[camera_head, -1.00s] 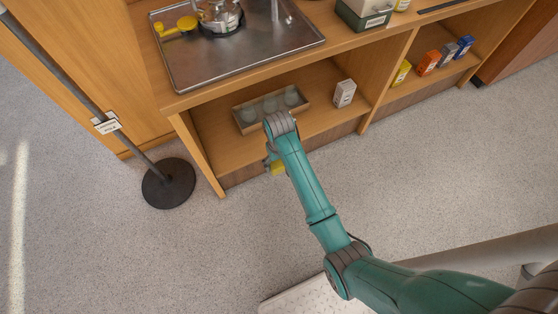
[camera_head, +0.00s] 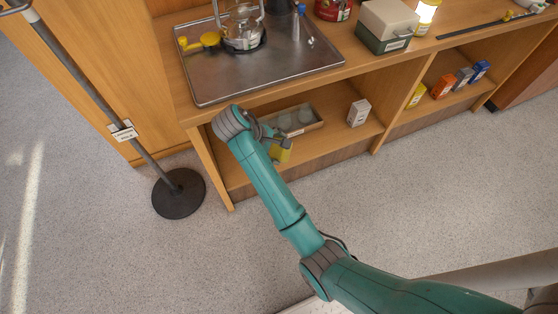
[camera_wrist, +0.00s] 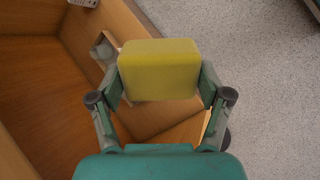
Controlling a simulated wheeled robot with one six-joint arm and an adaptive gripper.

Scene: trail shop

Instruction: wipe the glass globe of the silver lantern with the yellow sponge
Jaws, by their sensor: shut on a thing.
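The silver lantern (camera_head: 243,25) stands on a metal tray on the counter at the top of the head view; its top is cut off by the frame edge. My gripper (camera_wrist: 158,78) is shut on the yellow sponge (camera_wrist: 158,66), which sits between its two fingers in the wrist view. In the head view the sponge (camera_head: 279,153) shows in front of the lower shelf, below the counter edge, partly hidden by my arm. The lantern is not in the wrist view. The sponge is apart from the lantern.
The metal tray (camera_head: 290,72) also holds a yellow item (camera_head: 205,40). A box of glass globes (camera_head: 303,118) and a white carton (camera_head: 359,112) are on the lower shelf. A post on a round base (camera_head: 179,194) stands at left. A green-grey box (camera_head: 384,28) is right of the tray.

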